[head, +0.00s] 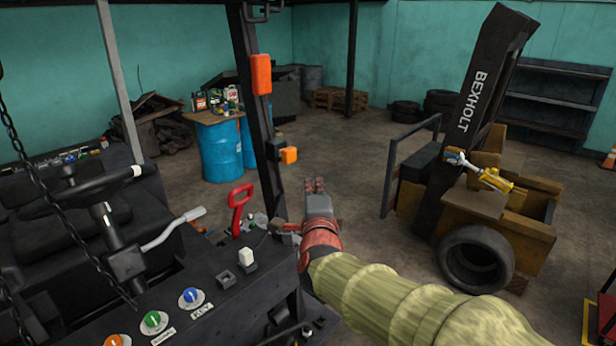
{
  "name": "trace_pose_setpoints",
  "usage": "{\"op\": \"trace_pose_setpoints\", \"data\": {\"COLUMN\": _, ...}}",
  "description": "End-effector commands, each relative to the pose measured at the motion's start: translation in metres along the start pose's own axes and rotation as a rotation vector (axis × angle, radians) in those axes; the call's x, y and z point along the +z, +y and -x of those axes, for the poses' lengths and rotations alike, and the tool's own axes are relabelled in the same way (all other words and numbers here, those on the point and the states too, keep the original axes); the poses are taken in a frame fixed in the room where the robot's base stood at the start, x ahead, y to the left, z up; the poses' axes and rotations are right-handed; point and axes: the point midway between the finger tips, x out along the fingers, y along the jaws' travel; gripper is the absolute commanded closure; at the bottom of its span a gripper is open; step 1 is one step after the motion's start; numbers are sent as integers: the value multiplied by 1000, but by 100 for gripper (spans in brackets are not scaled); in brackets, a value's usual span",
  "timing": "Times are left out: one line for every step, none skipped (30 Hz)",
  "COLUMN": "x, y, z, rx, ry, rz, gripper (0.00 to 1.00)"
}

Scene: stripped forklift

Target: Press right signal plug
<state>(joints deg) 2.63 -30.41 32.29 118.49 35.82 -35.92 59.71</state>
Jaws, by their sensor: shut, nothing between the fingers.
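My gripper (315,186) is shut and empty, pointing away from me, to the right of the dark post (262,130). A small orange signal lamp (289,155) with a dark connector (274,148) sits on the post, above and left of my fingertips in the picture. A larger orange lamp (261,74) is higher on the same post. A white plug-like block (246,258) stands on the dark console beside an empty-looking dark socket (224,279). I cannot tell which part is the right signal plug. My gripper appears to touch none of these.
The console carries a red handle (239,208), a grey lever (173,229) and coloured knobs (191,296). A steering wheel (85,192) and chain are at left. Blue barrels (218,148) stand behind. A yellow-brown machine (480,220) stands right, with open floor between.

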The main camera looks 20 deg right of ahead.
Motion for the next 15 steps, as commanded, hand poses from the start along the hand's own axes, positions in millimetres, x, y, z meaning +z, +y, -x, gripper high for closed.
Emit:
{"op": "trace_pose_setpoints", "data": {"x": -1, "y": 0, "z": -7, "rx": 3, "ry": 2, "rz": 1, "gripper": 100}}
{"op": "trace_pose_setpoints", "data": {"x": -1, "y": 0, "z": -12, "rx": 3, "ry": 2, "rz": 2, "gripper": 100}}
{"op": "trace_pose_setpoints", "data": {"x": -1, "y": 0, "z": -19, "rx": 3, "ry": 2, "rz": 2, "gripper": 100}}
{"op": "trace_pose_setpoints", "data": {"x": -1, "y": -1, "z": -24, "rx": 3, "ry": 3, "rz": 2, "gripper": 100}}
{"op": "trace_pose_setpoints", "data": {"x": -1, "y": -1, "z": -30, "rx": 3, "ry": 3, "rz": 2, "gripper": 100}}
{"op": "trace_pose_setpoints", "data": {"x": -1, "y": 0, "z": -37, "rx": 4, "ry": 2, "rz": 2, "gripper": 100}}
{"op": "trace_pose_setpoints", "data": {"x": -1, "y": 0, "z": -42, "rx": 4, "ry": 2, "rz": 2, "gripper": 100}}
{"op": "trace_pose_setpoints", "data": {"x": -1, "y": 0, "z": -47, "rx": 3, "ry": 2, "rz": 3, "gripper": 100}}
{"op": "trace_pose_setpoints", "data": {"x": -1, "y": 0, "z": -54, "rx": 4, "ry": 2, "rz": 1, "gripper": 100}}
{"op": "trace_pose_setpoints", "data": {"x": -1, "y": -1, "z": -60, "rx": 4, "ry": 2, "rz": 1, "gripper": 100}}
{"op": "trace_pose_setpoints", "data": {"x": -1, "y": -1, "z": -64, "rx": 3, "ry": 2, "rz": 2, "gripper": 100}}
{"op": "trace_pose_setpoints", "data": {"x": -1, "y": -1, "z": -71, "rx": 4, "ry": 1, "rz": 2, "gripper": 100}}
{"op": "trace_pose_setpoints", "data": {"x": 0, "y": -1, "z": -76, "rx": 3, "ry": 1, "rz": 1, "gripper": 100}}
{"op": "trace_pose_setpoints", "data": {"x": 0, "y": -1, "z": -81, "rx": 4, "ry": 1, "rz": 2, "gripper": 100}}
{"op": "trace_pose_setpoints", "data": {"x": -1, "y": -1, "z": -88, "rx": 3, "ry": 1, "rz": 2, "gripper": 100}}
